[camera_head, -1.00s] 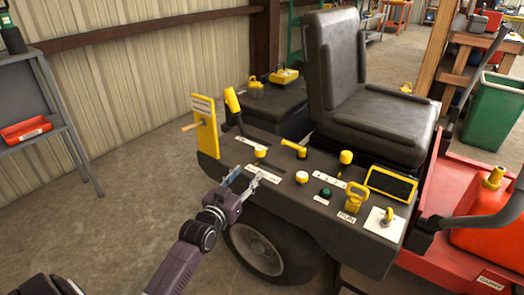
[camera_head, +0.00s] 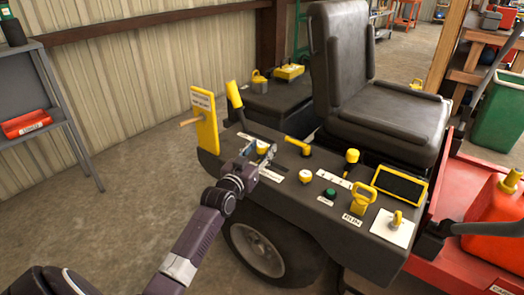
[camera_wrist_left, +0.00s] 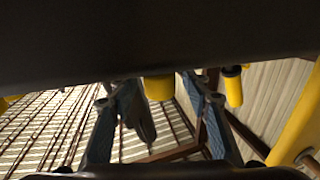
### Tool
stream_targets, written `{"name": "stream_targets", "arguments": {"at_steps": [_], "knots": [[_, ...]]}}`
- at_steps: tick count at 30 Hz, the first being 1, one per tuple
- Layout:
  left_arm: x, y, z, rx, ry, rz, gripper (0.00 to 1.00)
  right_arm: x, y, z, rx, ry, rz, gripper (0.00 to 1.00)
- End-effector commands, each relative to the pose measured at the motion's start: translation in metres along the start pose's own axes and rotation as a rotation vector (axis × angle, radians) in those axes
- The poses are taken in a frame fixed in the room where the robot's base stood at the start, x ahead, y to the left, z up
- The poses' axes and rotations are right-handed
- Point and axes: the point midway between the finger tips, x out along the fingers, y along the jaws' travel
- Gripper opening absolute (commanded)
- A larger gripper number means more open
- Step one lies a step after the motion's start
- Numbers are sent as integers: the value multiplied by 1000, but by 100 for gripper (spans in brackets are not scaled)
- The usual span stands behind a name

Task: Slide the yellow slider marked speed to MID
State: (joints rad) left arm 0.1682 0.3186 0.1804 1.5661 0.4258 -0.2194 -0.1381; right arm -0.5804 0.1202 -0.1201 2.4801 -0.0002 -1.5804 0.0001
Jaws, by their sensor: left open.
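A short yellow slider knob (camera_head: 262,149) stands on the left part of the dark control panel, by a white marked strip. Its lettering is too small to read, so I cannot confirm it is the speed slider or tell its setting. My left gripper (camera_head: 262,160) is open at this knob, partly covering its base and strip. In the left wrist view a yellow knob (camera_wrist_left: 159,88) shows between the two spread fingers (camera_wrist_left: 158,103), with gaps visible on both sides. Another yellow knob (camera_head: 352,156) stands farther right, behind another white strip (camera_head: 333,179). My right gripper is out of view.
A yellow upright plate (camera_head: 204,120) with a peg stands at the left end. A seat (camera_head: 375,120) is behind.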

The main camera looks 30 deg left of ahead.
Motion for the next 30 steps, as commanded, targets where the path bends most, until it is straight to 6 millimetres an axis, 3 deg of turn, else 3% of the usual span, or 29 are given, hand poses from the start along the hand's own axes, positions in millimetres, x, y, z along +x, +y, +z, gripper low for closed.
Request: {"name": "stream_targets", "arguments": {"at_steps": [9, 21, 30], "knots": [[3, 0, 0, 0, -1, 0, 44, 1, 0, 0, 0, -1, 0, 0], [3, 0, 0, 0, 0, 0, 0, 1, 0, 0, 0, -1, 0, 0], [2, 5, -2, -2, -1, 0, 0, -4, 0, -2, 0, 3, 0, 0]]}}
